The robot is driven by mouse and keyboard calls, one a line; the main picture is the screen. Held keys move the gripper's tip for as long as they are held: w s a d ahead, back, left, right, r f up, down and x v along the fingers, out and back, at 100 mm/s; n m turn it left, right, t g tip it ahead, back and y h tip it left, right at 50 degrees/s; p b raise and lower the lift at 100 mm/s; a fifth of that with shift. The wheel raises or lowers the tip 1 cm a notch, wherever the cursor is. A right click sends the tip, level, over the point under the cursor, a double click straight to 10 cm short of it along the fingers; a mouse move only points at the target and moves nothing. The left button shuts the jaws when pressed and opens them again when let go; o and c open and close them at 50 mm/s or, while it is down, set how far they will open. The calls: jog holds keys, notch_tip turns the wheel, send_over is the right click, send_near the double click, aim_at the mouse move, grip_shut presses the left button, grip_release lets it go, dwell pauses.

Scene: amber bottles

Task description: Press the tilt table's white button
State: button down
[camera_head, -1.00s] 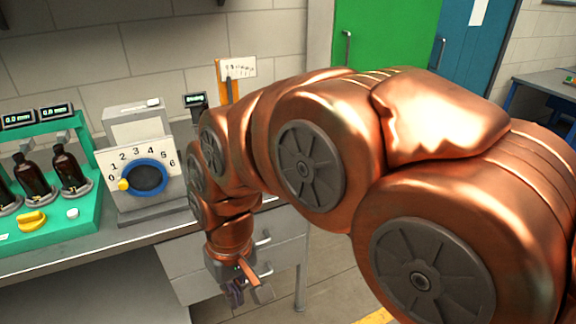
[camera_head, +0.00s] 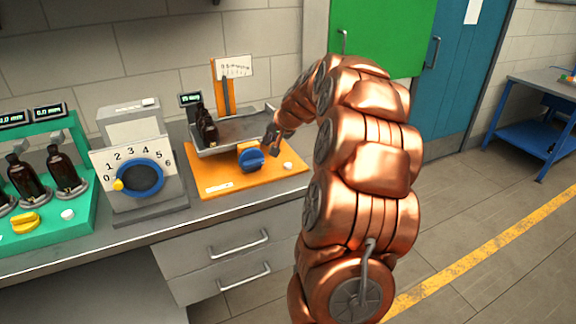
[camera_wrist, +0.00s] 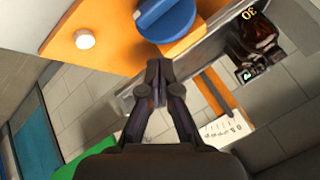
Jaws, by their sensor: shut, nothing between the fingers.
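The tilt table (camera_head: 203,185) is an orange base with a metal tray, a blue knob (camera_head: 251,160) and a white button (camera_head: 287,166) at its front right. In the wrist view the white button (camera_wrist: 85,39) shows at upper left on the orange base (camera_wrist: 118,42), with the blue knob (camera_wrist: 166,18) to its right. My gripper (camera_head: 274,146) is just above the right part of the tilt table, near the knob and button. In the wrist view my gripper (camera_wrist: 152,72) is shut and empty, its tips below the knob in the picture, apart from the button.
A grey dial box (camera_head: 135,165) stands to the left, then a green station (camera_head: 60,215) with more bottles. A scale post (camera_head: 224,90) rises behind the tray. Floor is open at right.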

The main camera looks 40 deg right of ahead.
jog(key=m+h, duration=0.1)
jog(key=m, duration=0.1)
send_over(289, 165)
jog(key=shift+f+t, duration=0.2)
jog(key=shift+t, duration=0.1)
jog(key=shift+f+b, duration=2.45)
jog(key=shift+f, duration=1.95)
jog(key=shift+f+b, duration=0.4)
jog(key=shift+f, duration=0.05)
jog(key=shift+f+b, duration=0.35)
jog(key=shift+f, duration=0.1)
jog(key=shift+r, duration=0.15)
jog(key=shift+r+p, duration=0.4)
jog(key=shift+r, duration=0.3)
